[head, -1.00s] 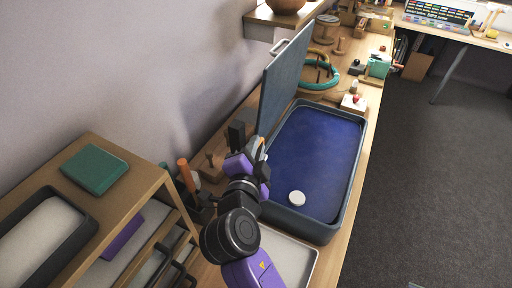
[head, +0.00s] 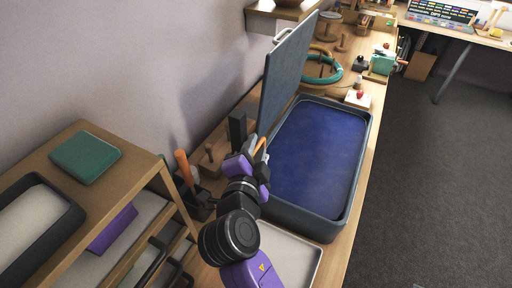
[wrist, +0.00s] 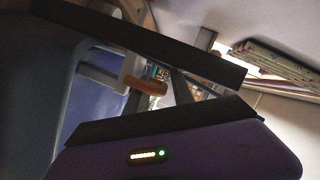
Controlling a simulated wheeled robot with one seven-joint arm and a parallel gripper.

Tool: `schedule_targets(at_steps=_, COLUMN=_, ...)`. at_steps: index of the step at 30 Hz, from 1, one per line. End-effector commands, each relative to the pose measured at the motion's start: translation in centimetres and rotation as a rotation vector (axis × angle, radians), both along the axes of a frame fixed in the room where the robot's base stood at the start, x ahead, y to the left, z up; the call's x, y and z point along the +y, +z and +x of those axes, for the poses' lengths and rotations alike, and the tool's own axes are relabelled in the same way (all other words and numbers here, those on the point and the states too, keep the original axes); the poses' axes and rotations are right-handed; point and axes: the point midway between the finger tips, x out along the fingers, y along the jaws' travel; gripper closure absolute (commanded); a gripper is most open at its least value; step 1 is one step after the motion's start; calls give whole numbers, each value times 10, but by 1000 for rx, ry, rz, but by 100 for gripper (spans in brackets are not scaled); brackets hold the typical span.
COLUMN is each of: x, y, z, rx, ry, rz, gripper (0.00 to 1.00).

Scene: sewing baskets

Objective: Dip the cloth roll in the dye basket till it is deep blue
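The dye basket (head: 345,215) is a dark grey tub of deep blue liquid (head: 318,150) on the bench. Its grey lid (head: 287,72) stands raised along the left side. No cloth roll shows clearly in either current view. My gripper (head: 259,148) is at the basket's left edge, near the foot of the lid. In the wrist view my gripper (wrist: 160,85) has its dark fingers apart. An orange-brown cylinder (wrist: 145,86) by a pale bracket (wrist: 100,72) shows between them, with clear gaps; I cannot tell its distance.
A wooden shelf (head: 165,178) with a green box (head: 85,156) stands at left. An orange-handled tool (head: 184,165) stands close left of my arm. A pale tray (head: 290,258) lies in front of the basket. A teal hoop (head: 325,72) lies beyond. Floor at right is clear.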

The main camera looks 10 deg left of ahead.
Motion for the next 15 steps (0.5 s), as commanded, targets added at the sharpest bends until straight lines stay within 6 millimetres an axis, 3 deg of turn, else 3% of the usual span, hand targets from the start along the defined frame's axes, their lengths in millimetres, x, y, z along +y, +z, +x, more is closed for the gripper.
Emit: schedule_targets(at_steps=15, x=4, y=13, z=-67, rx=2, ry=3, rz=0, gripper=67)
